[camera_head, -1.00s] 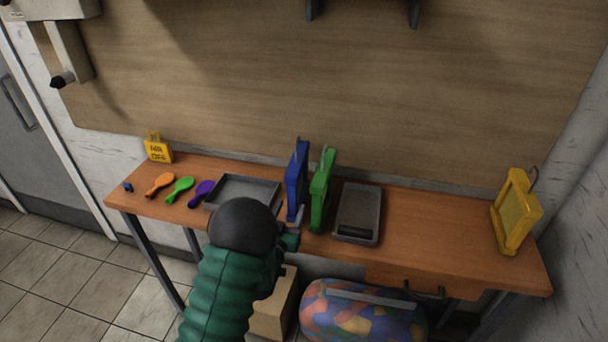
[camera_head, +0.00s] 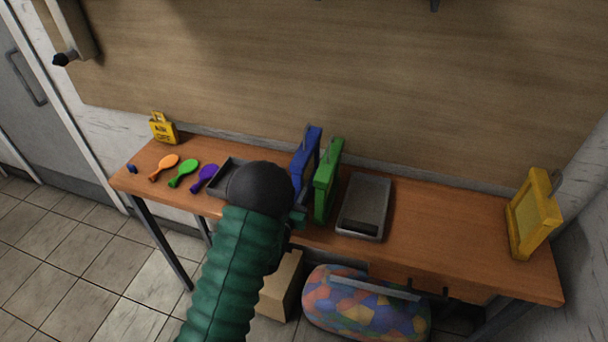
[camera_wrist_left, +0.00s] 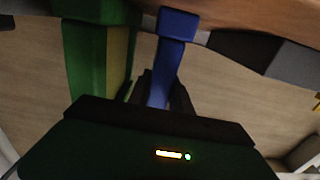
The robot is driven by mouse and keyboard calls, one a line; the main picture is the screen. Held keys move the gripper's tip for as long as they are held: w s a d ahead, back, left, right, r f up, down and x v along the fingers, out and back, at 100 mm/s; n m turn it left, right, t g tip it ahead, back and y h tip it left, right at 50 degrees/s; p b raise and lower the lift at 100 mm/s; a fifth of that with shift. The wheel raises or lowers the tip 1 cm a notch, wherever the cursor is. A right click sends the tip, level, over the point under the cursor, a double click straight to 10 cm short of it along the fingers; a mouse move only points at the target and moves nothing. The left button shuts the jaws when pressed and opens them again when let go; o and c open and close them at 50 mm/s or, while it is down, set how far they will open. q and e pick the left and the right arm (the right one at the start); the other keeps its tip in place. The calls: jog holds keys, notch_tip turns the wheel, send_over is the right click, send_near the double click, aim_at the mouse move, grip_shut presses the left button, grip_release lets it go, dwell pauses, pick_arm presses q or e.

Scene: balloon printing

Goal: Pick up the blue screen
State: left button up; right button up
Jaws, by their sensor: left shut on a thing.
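The blue screen (camera_head: 306,152) stands upright on the wooden table in the head view, just left of the green screen (camera_head: 327,180). My left gripper (camera_head: 298,217) is at the near edge of the blue screen, with its fingertips partly hidden behind my own arm. In the left wrist view the blue screen's frame (camera_wrist_left: 175,60) runs down between the dark fingers of my left gripper (camera_wrist_left: 163,92), which is shut on it. The green screen (camera_wrist_left: 92,60) is close beside it there. My right gripper is not in view.
A grey tray (camera_head: 228,170) lies left of the blue screen, partly hidden by my arm. A second grey tray (camera_head: 362,206) lies right of the green screen. A yellow screen (camera_head: 534,215) stands at the right end.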

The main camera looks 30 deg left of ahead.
aim_at(294, 162)
pick_arm(q)
jog(key=shift+a+f, duration=0.25)
jog(key=shift+a, duration=0.1)
grip_shut()
jog(key=shift+s+a, duration=0.3)
jog(key=shift+a, duration=0.1)
jog(key=shift+d, duration=0.2)
jog(key=shift+w+d+r, duration=0.1)
jog(key=shift+w+r, duration=0.05)
jog(key=shift+r, duration=0.1)
notch_tip(294, 162, up, 10)
jog(key=shift+f+p, duration=0.2)
jog(key=shift+p, duration=0.2)
jog(key=shift+w, duration=0.1)
jog(key=shift+r, duration=0.1)
